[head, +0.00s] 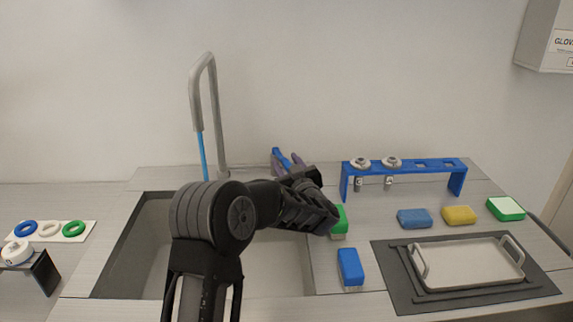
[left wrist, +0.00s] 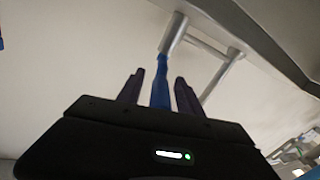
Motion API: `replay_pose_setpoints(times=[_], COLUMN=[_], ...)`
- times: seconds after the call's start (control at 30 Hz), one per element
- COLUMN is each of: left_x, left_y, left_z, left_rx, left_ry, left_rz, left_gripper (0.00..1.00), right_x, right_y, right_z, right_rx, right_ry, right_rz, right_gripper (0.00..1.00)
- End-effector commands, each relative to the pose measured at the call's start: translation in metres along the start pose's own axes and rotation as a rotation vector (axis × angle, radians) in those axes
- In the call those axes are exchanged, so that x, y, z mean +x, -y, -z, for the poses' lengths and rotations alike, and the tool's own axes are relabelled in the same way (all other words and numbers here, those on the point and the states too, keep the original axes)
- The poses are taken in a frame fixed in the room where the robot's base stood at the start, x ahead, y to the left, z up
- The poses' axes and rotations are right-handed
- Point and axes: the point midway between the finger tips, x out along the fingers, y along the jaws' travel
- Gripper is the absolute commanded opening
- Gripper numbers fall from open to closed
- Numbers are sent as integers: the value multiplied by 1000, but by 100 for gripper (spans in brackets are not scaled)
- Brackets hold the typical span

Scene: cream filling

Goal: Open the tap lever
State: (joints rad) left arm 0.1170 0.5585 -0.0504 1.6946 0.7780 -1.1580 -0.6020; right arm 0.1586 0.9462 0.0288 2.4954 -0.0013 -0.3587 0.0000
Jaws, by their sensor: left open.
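The grey gooseneck tap (head: 213,110) rises behind the sink (head: 145,225). A thin blue strand (head: 203,157), which looks like water, hangs below its spout. A blue lever (head: 279,153) shows at the sink's back right, by the dark fingertips of my left gripper (head: 288,161). In the left wrist view the lever (left wrist: 160,92) stands between the two open fingers of the gripper (left wrist: 157,90), with a gap on each side. The grey tap pipe (left wrist: 205,55) shows beyond it. My left arm hides the lever's base and part of the sink. My right gripper is not in view.
A blue rack (head: 430,165), sponges in blue (head: 414,218) and yellow (head: 459,215), and a tray (head: 470,262) on a dark mat lie to the right. Green and blue brushes (head: 350,268) are near my forearm. Coloured rings (head: 49,229) lie at the left.

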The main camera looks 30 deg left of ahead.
Motion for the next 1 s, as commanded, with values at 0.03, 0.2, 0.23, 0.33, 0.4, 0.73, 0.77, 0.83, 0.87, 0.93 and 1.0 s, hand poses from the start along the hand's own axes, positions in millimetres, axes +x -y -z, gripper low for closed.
replay_pose_setpoints(times=[0.03, 0.2, 0.23, 0.33, 0.4, 0.73, 0.77, 0.83, 0.87, 0.93, 1.0], left_x=[0, 0, 0, 0, 0, 0, 0, 0, 0, 0, 0], left_y=[-1, -4, -5, -10, -12, -19, -20, -20, -20, -20, -19], left_z=[4, 23, 28, 48, 61, 97, 97, 97, 97, 97, 97], left_rx=[-2, -4, -5, -6, -5, -1, 0, 0, 0, 0, 0], left_ry=[-2, -3, -4, -4, -4, -1, -1, -1, -1, -1, -1], left_rz=[0, 0, 0, -1, -1, -1, -1, 0, 0, 0, 0], left_gripper=[43, 43, 43, 43, 43, 43, 43, 43, 43, 43, 41], right_x=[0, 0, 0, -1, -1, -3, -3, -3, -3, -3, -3], right_y=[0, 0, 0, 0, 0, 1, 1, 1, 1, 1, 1], right_z=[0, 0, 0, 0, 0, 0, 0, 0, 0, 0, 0], right_rx=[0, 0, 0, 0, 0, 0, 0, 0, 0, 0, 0], right_ry=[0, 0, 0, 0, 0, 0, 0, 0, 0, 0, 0], right_rz=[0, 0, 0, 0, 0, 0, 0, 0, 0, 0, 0], right_gripper=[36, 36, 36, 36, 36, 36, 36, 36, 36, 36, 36])
